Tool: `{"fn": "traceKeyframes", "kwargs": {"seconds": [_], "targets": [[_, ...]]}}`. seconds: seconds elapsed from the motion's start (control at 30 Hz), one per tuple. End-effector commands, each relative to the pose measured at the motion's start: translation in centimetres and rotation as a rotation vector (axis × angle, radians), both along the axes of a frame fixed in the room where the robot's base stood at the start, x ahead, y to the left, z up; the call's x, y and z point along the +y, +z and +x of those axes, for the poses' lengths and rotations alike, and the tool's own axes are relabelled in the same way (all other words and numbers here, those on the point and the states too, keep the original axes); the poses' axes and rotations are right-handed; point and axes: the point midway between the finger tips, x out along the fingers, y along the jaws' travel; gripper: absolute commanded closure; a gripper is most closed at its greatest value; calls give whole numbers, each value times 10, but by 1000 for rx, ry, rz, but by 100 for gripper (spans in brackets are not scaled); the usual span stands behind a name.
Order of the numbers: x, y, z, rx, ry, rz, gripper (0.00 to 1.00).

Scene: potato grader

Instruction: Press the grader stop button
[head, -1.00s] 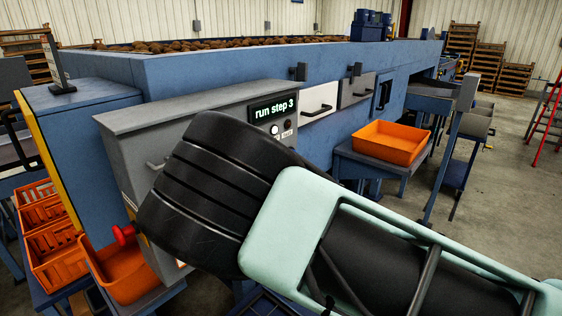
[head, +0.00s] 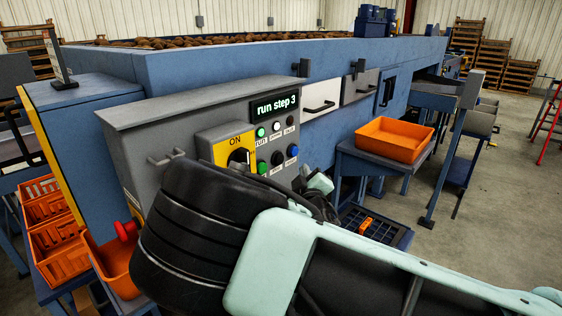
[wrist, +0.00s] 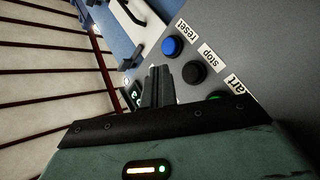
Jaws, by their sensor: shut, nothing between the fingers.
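The stop button is the black button (wrist: 194,72) labelled "stop" in the wrist view, between the blue reset button (wrist: 172,47) and a green button (wrist: 214,97) with a partly cut-off label. In the head view the black button (head: 277,158) shows in the lower row of the grey control panel (head: 160,125). My gripper (wrist: 160,72) is shut and empty. In the wrist view its fingertips lie just left of the stop button; I cannot tell their distance from the panel. In the head view my arm largely hides the gripper.
A yellow-backed ON switch (head: 238,155) sits left of the buttons, and a red knob (head: 127,230) low on the cabinet's left. The display (head: 275,106) reads "run step 3". An orange bin (head: 395,140) stands to the right.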

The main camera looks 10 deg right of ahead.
Motion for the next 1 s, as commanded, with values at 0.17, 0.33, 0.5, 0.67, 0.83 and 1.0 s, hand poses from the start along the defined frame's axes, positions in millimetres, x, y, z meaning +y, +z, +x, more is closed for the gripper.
{"fn": "traceKeyframes", "kwargs": {"seconds": [0.17,0.33,0.5,0.67,0.83,1.0], "targets": [[15,-1,21,-1,2,1,100],[25,-2,35,-2,1,1,100],[30,-1,42,-1,-1,0,100],[32,0,44,-1,-1,0,100],[31,0,43,-1,-1,-1,100],[31,0,43,0,0,-1,100]]}}
